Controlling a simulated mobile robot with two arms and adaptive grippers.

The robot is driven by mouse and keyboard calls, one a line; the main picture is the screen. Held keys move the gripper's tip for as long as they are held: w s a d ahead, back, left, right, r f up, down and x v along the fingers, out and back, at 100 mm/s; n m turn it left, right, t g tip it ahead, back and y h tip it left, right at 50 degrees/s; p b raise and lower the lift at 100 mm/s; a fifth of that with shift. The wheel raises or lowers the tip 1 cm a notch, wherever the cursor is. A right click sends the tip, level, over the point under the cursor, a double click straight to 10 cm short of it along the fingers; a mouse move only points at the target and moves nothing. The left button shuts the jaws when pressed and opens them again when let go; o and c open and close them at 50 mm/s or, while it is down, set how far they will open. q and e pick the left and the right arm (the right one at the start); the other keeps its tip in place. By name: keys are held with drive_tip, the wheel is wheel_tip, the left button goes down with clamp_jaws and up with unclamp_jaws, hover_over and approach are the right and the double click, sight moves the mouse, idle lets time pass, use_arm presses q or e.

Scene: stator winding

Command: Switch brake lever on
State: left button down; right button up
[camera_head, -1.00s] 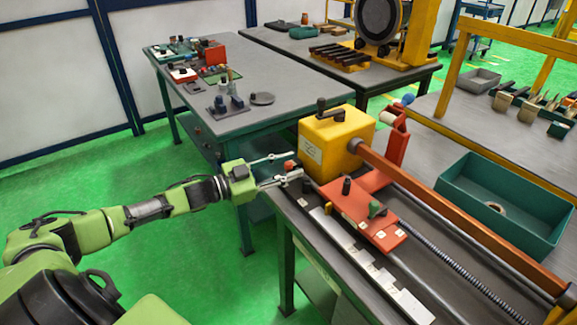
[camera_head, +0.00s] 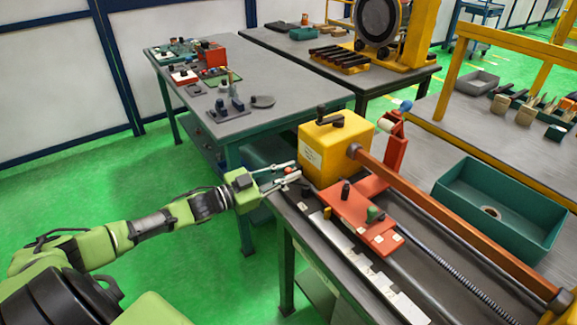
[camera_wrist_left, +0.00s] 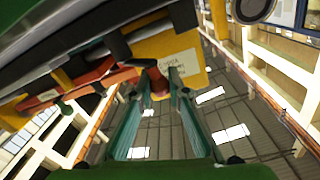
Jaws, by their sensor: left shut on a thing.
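The brake lever's red knob (camera_head: 290,171) sits at the near left side of the yellow box (camera_head: 323,155) on the winding machine. It also shows in the left wrist view (camera_wrist_left: 157,82). My left gripper (camera_head: 297,170) reaches in from the left, with one finger on either side of the knob, and is shut on it. In the left wrist view, the gripper (camera_wrist_left: 158,84) has its two green fingers straddling the knob. The lever's shaft is mostly hidden. My right gripper is not in view.
A red carriage (camera_head: 360,212) with small knobs lies in front of the box. A long brown bar (camera_head: 450,220) runs from the box to the lower right. A green bin (camera_head: 472,203) stands at the right. Green floor is open at the left.

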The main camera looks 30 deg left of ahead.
use_arm(q)
drive_tip(key=n+y+p, duration=0.1)
drive_tip(key=p, duration=0.1)
drive_tip(key=s+n+t+y+p, duration=0.1)
drive_tip(key=y, duration=0.1)
drive_tip(key=n+y+p, duration=0.1)
drive_tip(key=p, duration=0.1)
drive_tip(key=shift+s+d+r+p, duration=0.15)
drive_tip(key=shift+d+r+p, duration=0.1)
drive_tip(key=shift+d+p, duration=0.1)
drive_tip(key=shift+s+d+f+n+t+y+p, duration=0.1)
drive_tip(key=shift+s+d+n+t+y+p, duration=0.1)
drive_tip(key=shift+n+y+p, duration=0.65)
drive_tip(key=shift+s+d+f+n+t+y+p, duration=0.15)
drive_tip(key=shift+n+y+p, duration=0.2)
drive_tip(key=shift+y, duration=0.9)
drive_tip(key=c, duration=1.9)
unclamp_jaws()
